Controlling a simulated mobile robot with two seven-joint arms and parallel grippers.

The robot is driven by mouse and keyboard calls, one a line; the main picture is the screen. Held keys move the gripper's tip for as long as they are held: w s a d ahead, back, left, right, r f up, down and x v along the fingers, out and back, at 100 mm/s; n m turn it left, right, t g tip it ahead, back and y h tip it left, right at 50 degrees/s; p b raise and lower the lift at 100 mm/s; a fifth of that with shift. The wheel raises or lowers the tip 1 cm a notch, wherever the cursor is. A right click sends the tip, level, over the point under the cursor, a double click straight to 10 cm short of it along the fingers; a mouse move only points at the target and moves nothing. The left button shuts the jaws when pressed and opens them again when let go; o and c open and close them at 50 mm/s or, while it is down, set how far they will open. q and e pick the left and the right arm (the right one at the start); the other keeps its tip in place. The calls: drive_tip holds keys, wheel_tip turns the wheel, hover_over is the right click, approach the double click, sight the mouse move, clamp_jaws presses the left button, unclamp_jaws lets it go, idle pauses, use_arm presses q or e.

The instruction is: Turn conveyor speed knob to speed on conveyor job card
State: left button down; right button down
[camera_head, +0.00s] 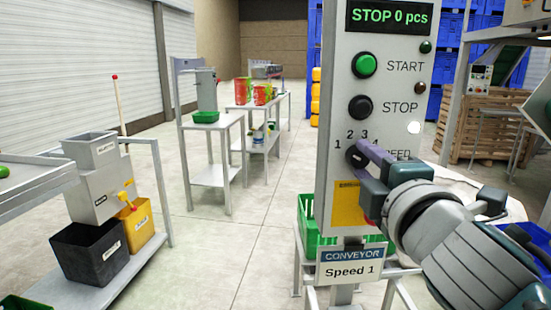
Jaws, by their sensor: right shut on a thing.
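The conveyor control panel (340,100) stands upright at right of centre in the head view. Its dark speed knob (352,161) sits below the STOP button, with the numbers 1, 2, 3 and 4 around its upper side. My right gripper (360,153) comes in from the lower right and is shut on the knob. The fingers hide much of the knob and part of the word SPEED, so I cannot tell its setting. The conveyor job card (352,264) below the panel reads "CONVEYOR Speed 1". My left gripper is not in view.
The display (388,16) reads "STOP 0 pcs". A green START button (365,65) and a black STOP button (360,107) are above the knob. A green crate (306,222) is behind the panel. Tables and bins stand left; the floor between is clear.

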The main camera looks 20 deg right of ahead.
drive_tip(key=shift+f, duration=0.15)
drive_tip(key=shift+c, duration=2.4)
unclamp_jaws()
drive_tip(key=b+v, duration=0.1)
drive_tip(key=v, duration=0.9)
drive_tip(key=shift+b, duration=0.35)
drive_tip(key=shift+w, duration=0.1)
